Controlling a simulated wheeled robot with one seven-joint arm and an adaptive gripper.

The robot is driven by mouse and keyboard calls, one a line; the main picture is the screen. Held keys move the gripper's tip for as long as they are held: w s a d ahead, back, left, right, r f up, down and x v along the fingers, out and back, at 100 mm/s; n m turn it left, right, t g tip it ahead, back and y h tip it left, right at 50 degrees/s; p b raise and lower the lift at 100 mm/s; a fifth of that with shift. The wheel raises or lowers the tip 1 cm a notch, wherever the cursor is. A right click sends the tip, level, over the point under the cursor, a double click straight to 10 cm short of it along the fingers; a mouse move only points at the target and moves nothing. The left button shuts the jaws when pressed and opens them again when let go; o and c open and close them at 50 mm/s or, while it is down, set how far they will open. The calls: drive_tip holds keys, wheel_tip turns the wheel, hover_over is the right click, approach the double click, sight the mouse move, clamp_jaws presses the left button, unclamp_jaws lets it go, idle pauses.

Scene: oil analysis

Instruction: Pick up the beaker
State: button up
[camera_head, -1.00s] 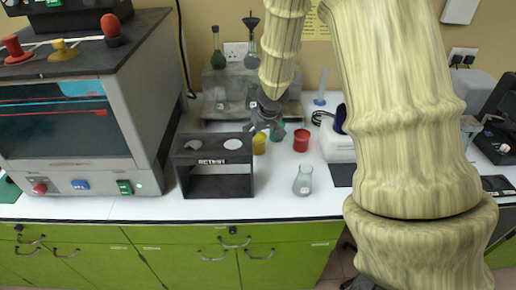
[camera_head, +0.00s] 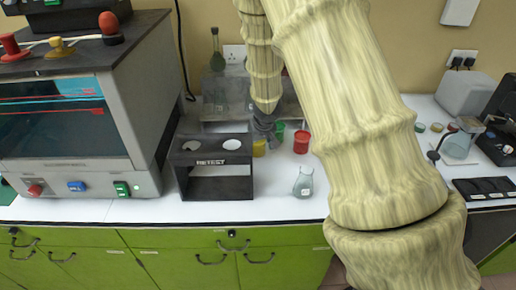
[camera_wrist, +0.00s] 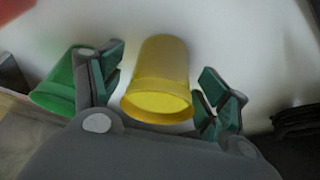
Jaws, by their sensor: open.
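A yellow cup-shaped beaker (camera_head: 259,148) stands on the white bench, just right of the black rack. In the wrist view the yellow beaker (camera_wrist: 160,75) lies between my gripper's two spread fingers (camera_wrist: 165,80), with a gap visible on each side. My gripper (camera_head: 267,135) is open and empty, low beside the yellow beaker in the head view, partly hidden by my arm. A green beaker (camera_head: 280,127) is close by; it also shows in the wrist view (camera_wrist: 58,85), left of the left finger. A red beaker (camera_head: 301,142) stands to the right.
A black rack (camera_head: 214,187) stands left of the beakers, next to a large grey machine (camera_head: 70,130). A glass flask (camera_head: 303,183) stands near the bench's front edge. A grey stand with a flask (camera_head: 216,60) is behind. My arm hides the bench's middle right.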

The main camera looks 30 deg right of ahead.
drive_tip(key=c, duration=1.1)
wheel_tip(320, 180, up, 10)
drive_tip(key=p, duration=0.8)
drive_tip(key=shift+r, duration=0.15)
